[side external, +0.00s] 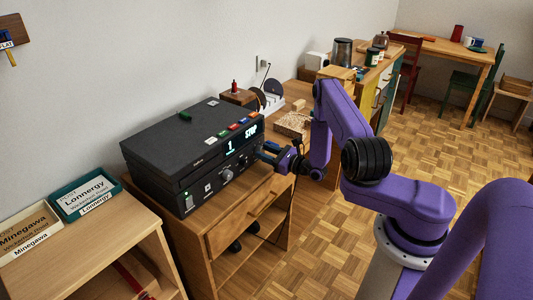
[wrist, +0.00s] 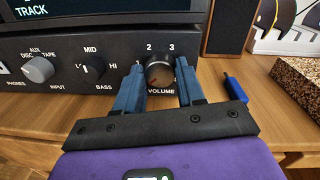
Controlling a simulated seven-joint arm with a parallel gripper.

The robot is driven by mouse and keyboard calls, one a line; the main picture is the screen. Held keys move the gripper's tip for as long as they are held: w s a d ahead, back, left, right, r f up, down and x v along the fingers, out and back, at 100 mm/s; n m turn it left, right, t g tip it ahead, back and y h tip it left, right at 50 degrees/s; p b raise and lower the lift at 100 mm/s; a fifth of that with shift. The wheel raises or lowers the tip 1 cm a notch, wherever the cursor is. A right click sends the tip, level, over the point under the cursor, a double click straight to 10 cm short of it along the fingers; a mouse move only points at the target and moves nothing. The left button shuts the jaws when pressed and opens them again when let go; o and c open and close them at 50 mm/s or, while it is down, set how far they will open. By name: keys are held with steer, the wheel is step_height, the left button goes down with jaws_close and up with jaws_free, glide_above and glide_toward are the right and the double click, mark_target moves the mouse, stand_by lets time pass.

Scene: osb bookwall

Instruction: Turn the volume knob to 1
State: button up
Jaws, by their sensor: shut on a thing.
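The volume knob (wrist: 159,75) is a dark round knob with a lighter rim, on the black front panel in the wrist view. The numbers 2 and 3 show above it and VOLUME below it. In the side view my gripper (side external: 266,152) meets the right part of the front of the black stereo unit (side external: 190,145); the volume knob is hidden there.
A grey input knob (wrist: 38,70) and a small tone knob (wrist: 93,70) sit left on the panel. A blue-handled tool (wrist: 235,88) lies on the wooden desk right of my fingers. A dark speaker (wrist: 228,27) and a cork-like block (wrist: 298,78) stand farther right.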

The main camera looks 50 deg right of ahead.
steer(key=m, duration=0.5)
steer(key=shift+f, duration=0.1)
steer(key=m, duration=0.5)
steer(key=shift+t+h, duration=0.3)
steer(key=shift+m, duration=0.4)
steer(key=o, duration=1)
steer(key=shift+o, duration=0.2)
steer(key=s+f, duration=0.1)
steer(key=s, duration=1.6)
steer(key=shift+s+d, duration=0.2)
steer(key=shift+d, duration=0.2)
